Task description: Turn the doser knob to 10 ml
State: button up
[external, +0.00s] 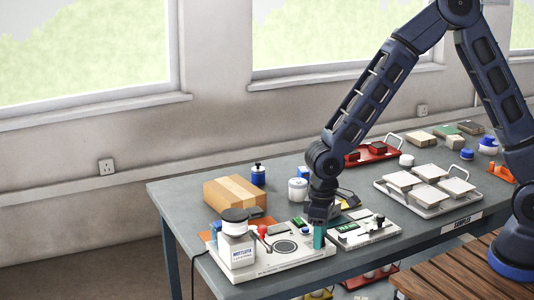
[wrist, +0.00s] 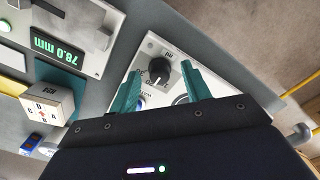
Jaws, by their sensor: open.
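The doser knob (wrist: 160,76) is small and black, on a white panel (wrist: 149,48) with printed numbers and "ml" in the wrist view. Its pointer setting is too small to read surely. My gripper (wrist: 159,68) is open, with one teal finger left of the knob and one right of it, and a gap shows on both sides. In the external view my gripper (external: 319,238) points down at the right end of the white doser base (external: 275,262), at the table's front. There the knob is hidden. A dark-capped bottle (external: 237,247) stands on the base's left end.
A white device with a green display reading 78.0 mm (wrist: 58,47) lies beside the doser. A lettered white cube (wrist: 47,106) is near it. A cardboard box (external: 240,192), a white jar (external: 298,190) and a tray of tiles (external: 432,208) stand farther back or right.

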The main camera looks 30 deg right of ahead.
jog(key=shift+f, duration=0.15)
jog(key=shift+c, duration=0.2)
jog(key=c, duration=1)
jog(key=shift+o, duration=0.2)
jog(key=shift+n, duration=0.3)
jog(key=n, duration=0.3)
jog(key=shift+n, duration=2.1)
